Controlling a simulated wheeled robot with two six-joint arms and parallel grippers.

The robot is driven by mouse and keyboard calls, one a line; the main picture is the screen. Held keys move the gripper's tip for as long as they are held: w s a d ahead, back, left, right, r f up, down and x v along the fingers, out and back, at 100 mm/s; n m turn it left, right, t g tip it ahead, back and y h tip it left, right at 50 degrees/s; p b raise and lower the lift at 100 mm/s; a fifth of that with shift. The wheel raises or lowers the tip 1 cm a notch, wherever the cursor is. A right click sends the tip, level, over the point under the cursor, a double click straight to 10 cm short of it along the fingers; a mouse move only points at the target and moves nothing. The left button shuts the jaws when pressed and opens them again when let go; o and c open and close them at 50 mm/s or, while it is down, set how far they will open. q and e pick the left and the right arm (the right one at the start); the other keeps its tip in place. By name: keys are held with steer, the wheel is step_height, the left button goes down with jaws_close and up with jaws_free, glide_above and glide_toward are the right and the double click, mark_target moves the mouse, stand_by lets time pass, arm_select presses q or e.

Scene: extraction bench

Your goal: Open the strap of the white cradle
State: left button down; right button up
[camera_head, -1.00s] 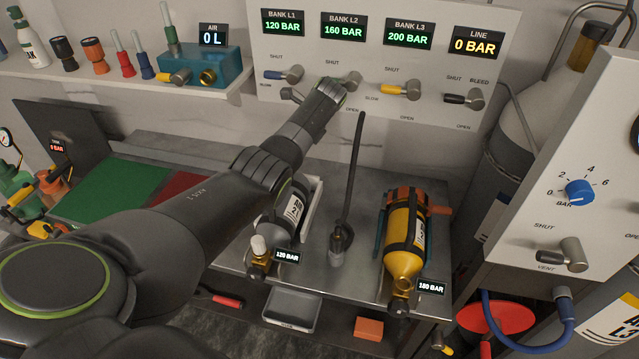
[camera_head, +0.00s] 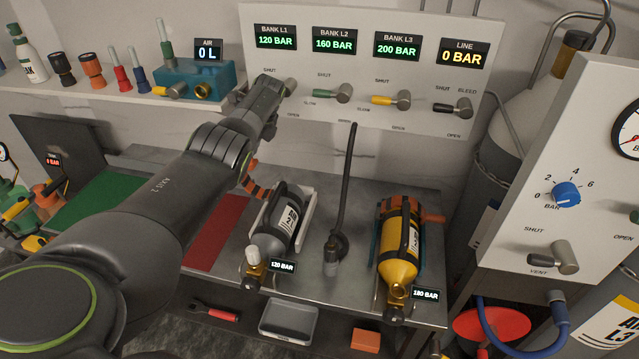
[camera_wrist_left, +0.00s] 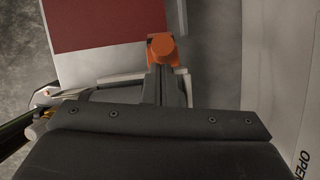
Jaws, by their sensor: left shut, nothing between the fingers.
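The white cradle (camera_head: 309,208) stands on the bench and holds a grey cylinder (camera_head: 282,222). An orange-and-black strap (camera_head: 256,188) curves up at the cradle's left side, and my arm partly covers it. I see no strap across the visible part of the cylinder. In the left wrist view an orange end piece (camera_wrist_left: 163,47) on a dark strip shows beside the red mat. My left gripper (camera_head: 268,100) is shut and empty, above and behind the cradle near the wall panel. Its fingertips are not clear. My right gripper is not in view.
A yellow cylinder (camera_head: 400,255) lies strapped in a blue cradle to the right. A black hose (camera_head: 345,190) rises between the cylinders. The valve panel (camera_head: 350,60) is close behind my left gripper. Red (camera_head: 217,235) and green mats lie left.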

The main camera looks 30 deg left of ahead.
arm_select(q)
steer(key=shift+s+a, duration=0.1)
steer(key=shift+a, duration=0.2)
steer(key=shift+a+r, duration=0.1)
steer(key=shift+a, duration=0.05)
steer(key=shift+r, duration=0.1)
step_height(320, 180, up, 10)
steer(key=p, duration=1.1)
steer(key=shift+s+d+f, duration=0.2)
steer(key=shift+s+d, duration=0.05)
steer(key=shift+d, duration=0.1)
steer(key=shift+w, duration=0.1)
